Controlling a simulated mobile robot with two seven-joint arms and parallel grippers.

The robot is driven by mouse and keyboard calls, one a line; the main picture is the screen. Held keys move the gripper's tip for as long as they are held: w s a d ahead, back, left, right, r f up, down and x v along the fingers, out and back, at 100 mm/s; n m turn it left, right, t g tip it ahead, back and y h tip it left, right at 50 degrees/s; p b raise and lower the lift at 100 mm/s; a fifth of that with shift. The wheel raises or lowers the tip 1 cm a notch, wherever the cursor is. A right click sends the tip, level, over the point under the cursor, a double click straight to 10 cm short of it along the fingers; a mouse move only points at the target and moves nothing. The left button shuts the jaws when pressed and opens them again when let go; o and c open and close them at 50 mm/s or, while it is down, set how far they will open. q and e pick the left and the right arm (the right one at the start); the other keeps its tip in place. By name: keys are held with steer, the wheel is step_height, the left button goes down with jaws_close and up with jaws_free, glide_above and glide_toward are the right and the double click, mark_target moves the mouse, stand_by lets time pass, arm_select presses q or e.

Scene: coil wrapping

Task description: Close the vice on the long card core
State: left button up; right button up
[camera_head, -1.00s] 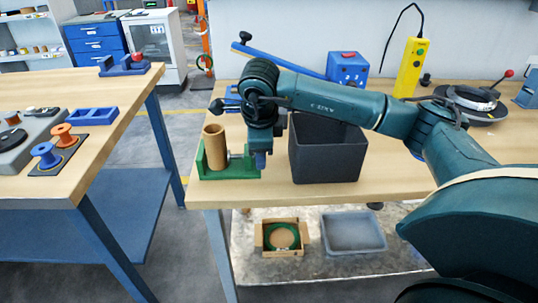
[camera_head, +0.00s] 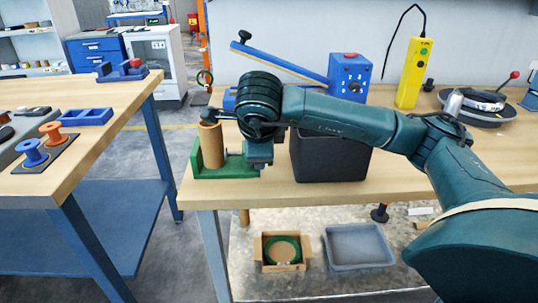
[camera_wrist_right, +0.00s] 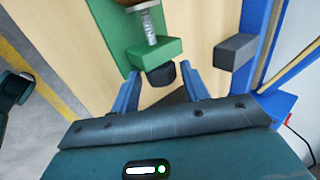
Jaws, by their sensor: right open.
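The long card core (camera_head: 211,147) is a brown tube standing upright in the green vice (camera_head: 226,172) at the near left corner of the bench. The vice also shows in the right wrist view (camera_wrist_right: 158,50), where its silver screw (camera_wrist_right: 148,25) runs through a green block towards the core, whose edge is just visible at the top. My right gripper (camera_wrist_right: 162,88) is open, with its blue fingers on either side of the dark knob (camera_wrist_right: 161,75) at the screw's end. Whether the fingers touch it I cannot tell. My left gripper is not in view.
A dark bin (camera_head: 330,155) stands right of the vice, close to my right arm. A blue lever tool (camera_head: 348,75) and yellow box (camera_head: 412,72) stand behind. A second table (camera_head: 110,125) with spools is left, across a gap. A carton (camera_head: 282,252) and grey tray (camera_head: 358,247) lie below.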

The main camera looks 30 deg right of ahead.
steer(key=shift+c, duration=0.2)
steer(key=c, duration=0.5)
steer(key=g+p, duration=0.1)
steer(key=p, duration=0.1)
steer(key=r+g+y+p, duration=0.1)
steer(key=p, duration=0.1)
steer(key=shift+w+d, duration=0.2)
steer(key=shift+c, duration=0.2)
steer(key=shift+w+g+y+p, duration=0.1)
steer(key=shift+g+y+p, duration=0.3)
steer(key=shift+p, duration=0.15)
steer(key=shift+f, duration=0.35)
steer(key=g+p, duration=0.1)
steer(key=p, duration=0.1)
steer(key=r+g+y+p, duration=0.1)
steer(key=shift+w+d+p, duration=0.15)
steer(key=shift+w+p, duration=0.1)
steer(key=shift+p, duration=0.15)
steer(key=shift+w+d+f+g+y+p, duration=0.1)
steer(key=shift+f+g+y+p, duration=0.2)
steer(key=shift+g+y+p, duration=0.3)
steer(key=shift+f, duration=0.15)
